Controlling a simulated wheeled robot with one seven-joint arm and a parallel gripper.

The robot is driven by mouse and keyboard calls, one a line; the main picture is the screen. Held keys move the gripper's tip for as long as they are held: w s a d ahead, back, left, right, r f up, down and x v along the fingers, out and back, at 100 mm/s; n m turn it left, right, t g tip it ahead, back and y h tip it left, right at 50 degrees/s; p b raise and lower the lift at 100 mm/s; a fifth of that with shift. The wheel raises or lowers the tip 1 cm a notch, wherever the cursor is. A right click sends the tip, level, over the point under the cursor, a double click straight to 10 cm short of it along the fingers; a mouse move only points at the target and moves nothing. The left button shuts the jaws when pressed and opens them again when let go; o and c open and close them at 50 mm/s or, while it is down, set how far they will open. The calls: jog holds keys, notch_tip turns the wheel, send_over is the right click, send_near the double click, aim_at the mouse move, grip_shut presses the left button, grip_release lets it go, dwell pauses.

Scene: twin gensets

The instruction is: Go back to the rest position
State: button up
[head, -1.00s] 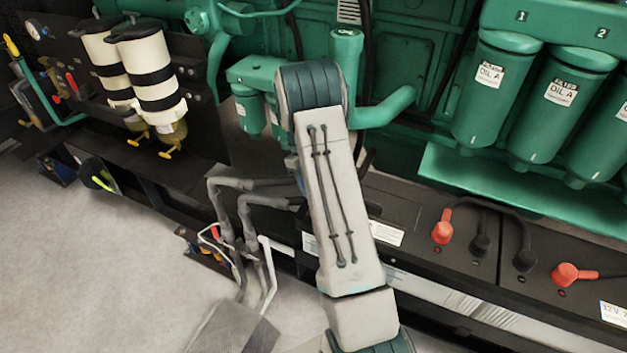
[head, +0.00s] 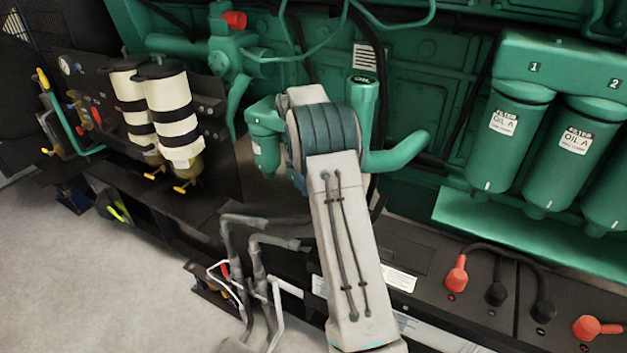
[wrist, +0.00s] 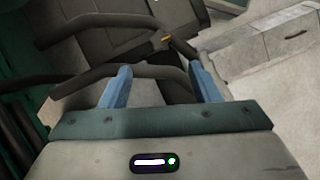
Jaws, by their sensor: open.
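My gripper (wrist: 160,88) shows in the wrist view with its two blue fingers spread apart and nothing between them. Dark pipes and a dark panel lie beyond the fingertips, with pale floor to the right. In the head view my arm stands in front of the green genset (head: 430,60). My gripper itself is hidden behind the arm there.
Green oil filters (head: 497,140) hang at the right above batteries with red terminal caps (head: 456,273). Two cream filters with black bands (head: 172,115) stand at the left. Grey bent pipes (head: 262,245) stick out beside my arm. The floor (head: 90,280) at lower left is clear.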

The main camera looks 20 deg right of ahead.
dwell(0.5)
jog(key=s+a+r+m+t+p, duration=0.1)
jog(key=s+a+r+t, duration=0.1)
jog(key=s+a+r, duration=0.35)
jog(key=s+a+r+m+t+p, duration=0.1)
jog(key=s+a+r+t, duration=0.15)
jog(key=s+r, duration=0.5)
jog(key=s+a+m+t, duration=0.1)
jog(key=s+a, duration=0.2)
jog(key=s, duration=0.5)
jog(key=s+a+f+m+t+y+p, duration=0.1)
jog(key=s+a, duration=0.2)
jog(key=s, duration=0.6)
jog(key=shift+s+a+f+t, duration=0.25)
jog(key=shift+s+a+t, duration=0.05)
jog(key=shift+t, duration=0.05)
jog(key=c, duration=0.4)
jog(key=shift+d, duration=0.1)
jog(key=shift+c, duration=0.3)
